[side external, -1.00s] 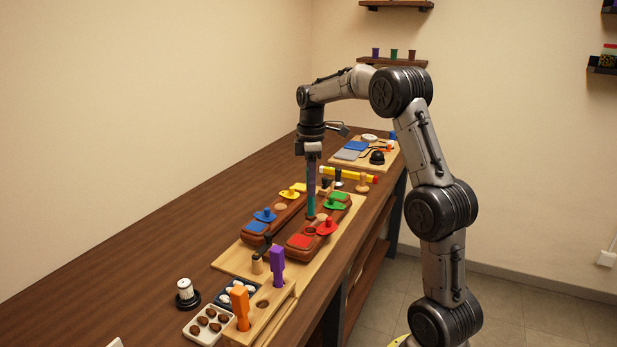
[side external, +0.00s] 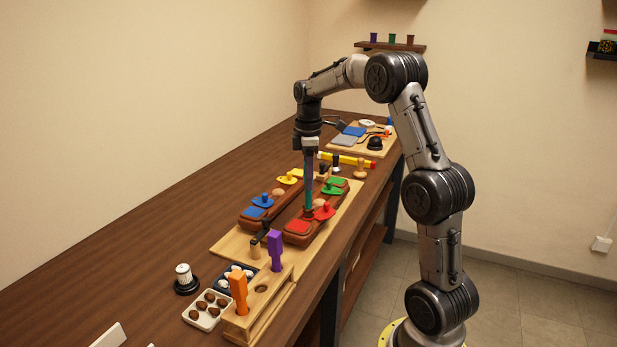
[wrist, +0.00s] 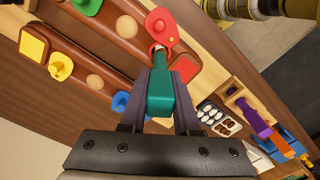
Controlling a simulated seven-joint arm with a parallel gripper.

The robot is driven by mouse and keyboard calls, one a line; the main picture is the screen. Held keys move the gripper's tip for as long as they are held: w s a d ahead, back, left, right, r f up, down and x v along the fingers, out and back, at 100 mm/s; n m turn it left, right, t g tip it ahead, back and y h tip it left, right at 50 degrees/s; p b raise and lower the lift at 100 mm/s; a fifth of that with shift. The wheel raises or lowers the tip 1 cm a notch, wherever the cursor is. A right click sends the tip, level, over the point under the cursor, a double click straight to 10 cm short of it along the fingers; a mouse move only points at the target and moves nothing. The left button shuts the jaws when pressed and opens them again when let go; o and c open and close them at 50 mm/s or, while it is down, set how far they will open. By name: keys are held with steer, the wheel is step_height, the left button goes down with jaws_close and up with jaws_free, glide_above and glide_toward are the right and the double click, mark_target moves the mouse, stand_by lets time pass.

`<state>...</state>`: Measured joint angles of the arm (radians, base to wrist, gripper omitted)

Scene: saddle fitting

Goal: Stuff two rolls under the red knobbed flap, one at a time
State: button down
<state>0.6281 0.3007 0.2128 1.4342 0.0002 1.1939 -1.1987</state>
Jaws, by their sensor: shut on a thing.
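The red knobbed flap (side external: 325,211) sits on the near brown saddle (side external: 300,238), beside a red square pad; it also shows in the wrist view (wrist: 162,27). My gripper (wrist: 160,100) is shut on a teal tool (wrist: 160,90) that points down in the side view. The tool's narrow tip is at the opening beside the flap; I cannot tell how deep it is. A dark tray (side external: 220,279) holds several small white pieces and a white tray (side external: 197,318) holds several brown pieces. I cannot tell which are the rolls.
Green (side external: 331,187), blue (side external: 263,201) and yellow (side external: 290,177) knobbed flaps sit on the saddles close by. A wooden rack (side external: 272,300) with upright orange (side external: 239,292) and purple (side external: 275,250) tools stands at the near end. The tabletop left of the saddles is clear.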

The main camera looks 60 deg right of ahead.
steer(key=shift+f, duration=1.9)
stand_by(1.0)
steer(key=shift+r, duration=4.1)
steer(key=shift+r, duration=0.1)
steer(key=shift+r, duration=0.35)
step_height(320, 180, up, 4)
steer(key=shift+r, duration=0.1)
steer(key=w+a+n, duration=0.3)
steer(key=a, duration=1.4)
steer(key=w+a+n, duration=0.2)
steer(key=a+n, duration=0.1)
steer(key=a, duration=1.5)
step_height(320, 180, down, 14)
steer(key=shift+w+r, duration=0.15)
steer(key=shift+r, duration=0.05)
